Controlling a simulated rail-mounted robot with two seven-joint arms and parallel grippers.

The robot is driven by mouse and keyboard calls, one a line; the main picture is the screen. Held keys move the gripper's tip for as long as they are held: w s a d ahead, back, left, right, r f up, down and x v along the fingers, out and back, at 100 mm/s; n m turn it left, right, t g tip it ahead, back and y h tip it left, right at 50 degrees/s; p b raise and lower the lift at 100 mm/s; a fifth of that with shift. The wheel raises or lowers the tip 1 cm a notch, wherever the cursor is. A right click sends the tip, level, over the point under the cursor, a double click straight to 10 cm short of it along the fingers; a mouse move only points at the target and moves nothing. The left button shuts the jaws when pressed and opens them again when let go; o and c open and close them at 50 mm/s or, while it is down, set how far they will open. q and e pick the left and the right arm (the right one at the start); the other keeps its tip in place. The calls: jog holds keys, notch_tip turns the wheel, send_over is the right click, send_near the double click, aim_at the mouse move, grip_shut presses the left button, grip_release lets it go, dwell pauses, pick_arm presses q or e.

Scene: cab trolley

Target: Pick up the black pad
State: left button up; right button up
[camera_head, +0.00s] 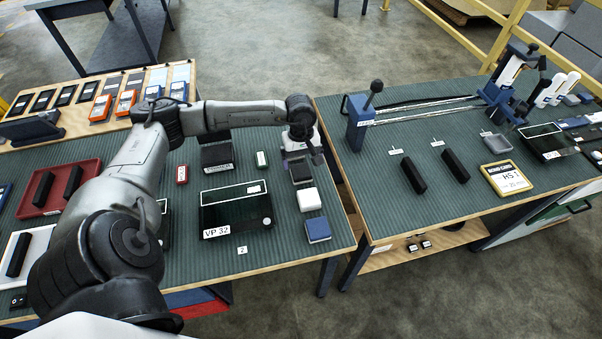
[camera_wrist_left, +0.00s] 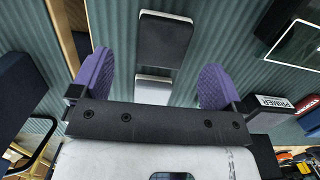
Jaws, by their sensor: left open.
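The black pad (camera_head: 301,171) lies flat on the green ribbed mat of the left table, just nearer to me than my left gripper (camera_head: 297,152). In the left wrist view the black pad (camera_wrist_left: 165,40) shows whole, above and beyond the fingertips. My left gripper also shows in the wrist view (camera_wrist_left: 156,76), with its two purple fingers wide apart and nothing held. A pale pad (camera_wrist_left: 153,90) shows between the fingers, partly cut off by the gripper body. My right gripper is not in view.
A white pad (camera_head: 308,199) and a blue pad (camera_head: 317,229) lie nearer in the same row. A dark glass panel (camera_head: 235,211) and the primer box (camera_wrist_left: 268,138) are beside the row. A gap separates this table from the right table (camera_head: 400,225).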

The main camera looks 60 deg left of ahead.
aim_at(301, 170)
pick_arm(q)
jog(key=f, duration=0.3)
jog(key=f+b, duration=0.1)
jog(key=f, duration=0.1)
jog(key=shift+s+d, duration=0.25)
jog(key=c, duration=1)
jog(key=shift+r, duration=0.1)
jog(key=shift+r, duration=0.5)
notch_tip(301, 170, up, 4)
jog(key=shift+w+f+p, duration=0.1)
jog(key=shift+f+p, duration=0.15)
jog(key=shift+p, duration=0.35)
jog(key=w+d+r, duration=0.1)
jog(key=d+r, duration=0.1)
jog(key=d, duration=0.1)
jog(key=w+d+r+p, duration=0.1)
jog(key=w+d+r, duration=0.1)
jog(key=d, duration=0.2)
jog(key=w+d+r, duration=0.1)
jog(key=d+r, duration=0.1)
jog(key=d, duration=0.1)
jog(key=shift+w+d+r, duration=0.2)
jog(key=shift+w+d, duration=0.1)
